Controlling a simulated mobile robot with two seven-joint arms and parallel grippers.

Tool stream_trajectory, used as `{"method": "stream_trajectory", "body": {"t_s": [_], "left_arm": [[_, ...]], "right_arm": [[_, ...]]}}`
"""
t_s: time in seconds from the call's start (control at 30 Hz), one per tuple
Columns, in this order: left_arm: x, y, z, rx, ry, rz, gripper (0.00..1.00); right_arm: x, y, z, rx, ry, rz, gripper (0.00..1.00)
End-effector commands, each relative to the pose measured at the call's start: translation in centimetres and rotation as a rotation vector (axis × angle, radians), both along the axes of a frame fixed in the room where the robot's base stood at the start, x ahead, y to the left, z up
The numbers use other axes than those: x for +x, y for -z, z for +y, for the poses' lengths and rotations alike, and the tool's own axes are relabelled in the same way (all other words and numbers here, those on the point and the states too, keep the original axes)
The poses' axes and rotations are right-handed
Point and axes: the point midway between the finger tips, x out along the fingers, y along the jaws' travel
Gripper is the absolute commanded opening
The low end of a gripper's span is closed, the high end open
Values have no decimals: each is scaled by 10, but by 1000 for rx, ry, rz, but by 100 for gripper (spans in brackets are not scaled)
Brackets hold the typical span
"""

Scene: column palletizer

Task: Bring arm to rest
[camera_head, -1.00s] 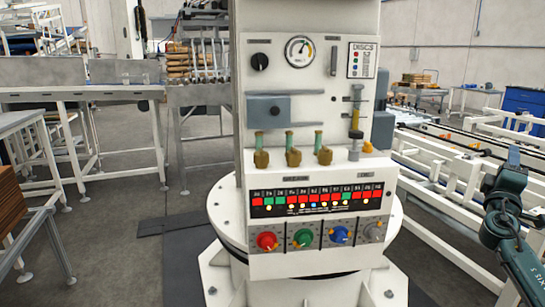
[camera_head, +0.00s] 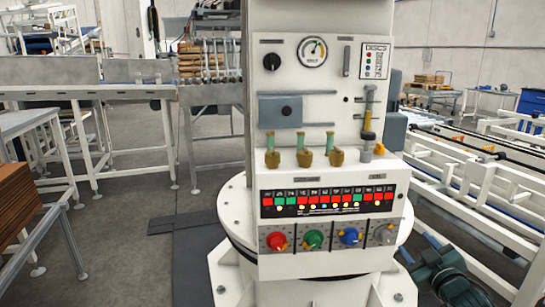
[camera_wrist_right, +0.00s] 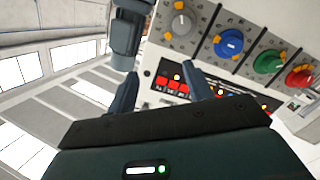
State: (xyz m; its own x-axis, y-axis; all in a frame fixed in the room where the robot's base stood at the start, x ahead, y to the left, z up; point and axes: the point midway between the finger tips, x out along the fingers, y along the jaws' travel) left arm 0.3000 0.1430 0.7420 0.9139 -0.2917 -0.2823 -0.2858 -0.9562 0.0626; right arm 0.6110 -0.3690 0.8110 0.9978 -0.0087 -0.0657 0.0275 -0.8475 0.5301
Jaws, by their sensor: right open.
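My right gripper (camera_head: 432,268) shows low in the head view, to the right of the white machine column (camera_head: 318,20) and its control panel. It is dark green and partly cut off by the bottom edge. In the right wrist view, the two fingers of my right gripper (camera_wrist_right: 160,88) stand apart with nothing between them. The control panel (camera_wrist_right: 155,50) lies beyond the fingers there, seen tilted. My left gripper is in neither view.
The panel carries a red knob (camera_head: 277,241), a green knob (camera_head: 313,240), a blue knob (camera_head: 349,236) and a grey knob (camera_head: 385,233). White conveyor frames (camera_head: 480,215) run along the right. A brown stack (camera_head: 15,205) stands at the left. Open floor (camera_head: 120,260) lies left of the column.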

Motion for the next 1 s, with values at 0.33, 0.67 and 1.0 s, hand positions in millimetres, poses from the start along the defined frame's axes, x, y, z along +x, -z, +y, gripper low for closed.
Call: {"method": "stream_trajectory", "body": {"t_s": [0.33, 0.67, 1.0], "left_arm": [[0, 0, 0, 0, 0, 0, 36], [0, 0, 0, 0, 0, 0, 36], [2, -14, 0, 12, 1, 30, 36]], "right_arm": [[-172, 101, 163, 280, -209, 197, 51], [-274, 88, 216, 488, -221, 278, 51], [-310, 55, 227, 572, -186, 333, 51]]}}
